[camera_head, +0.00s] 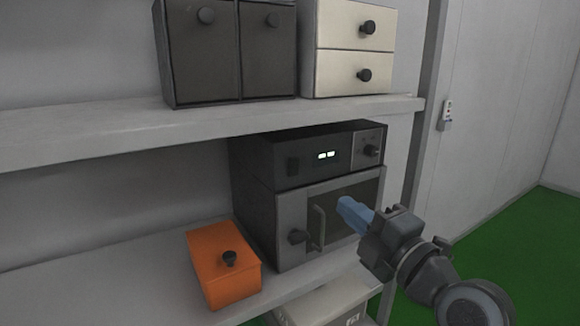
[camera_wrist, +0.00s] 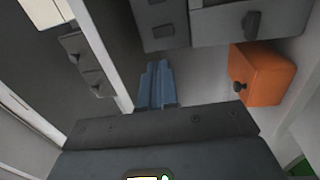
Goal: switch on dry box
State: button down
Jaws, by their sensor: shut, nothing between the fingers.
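The dry box (camera_head: 285,205) stands on the lower shelf in the head view. Its dark top unit (camera_head: 300,175) has a lit pale display (camera_head: 326,155), a dark rectangular piece (camera_head: 293,165) at left and a small knob (camera_head: 371,150) on the right panel. The shut fingers also show in the wrist view (camera_wrist: 156,88). Whether they touch the door is unclear.
An orange box (camera_head: 225,268) with a dark knob sits left of the dry box; it also shows in the wrist view (camera_wrist: 270,78). The upper shelf (camera_head: 120,133) runs close above. Dark drawers (camera_head: 205,60) and cream drawers (camera_head: 345,30) stand on it. Green floor lies at right.

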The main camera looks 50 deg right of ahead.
jog(key=shift+w+r, duration=0.1)
jog(key=shift+r, duration=0.3)
jog(key=b, duration=0.6)
send_near(296, 161)
jog(key=p+x, duration=0.1)
jog(key=x, duration=0.4)
jog(key=shift+w+r, duration=0.1)
jog(key=shift+w, duration=0.25)
jog(key=shift+w+d, duration=0.25)
jog(key=shift+w, duration=0.3)
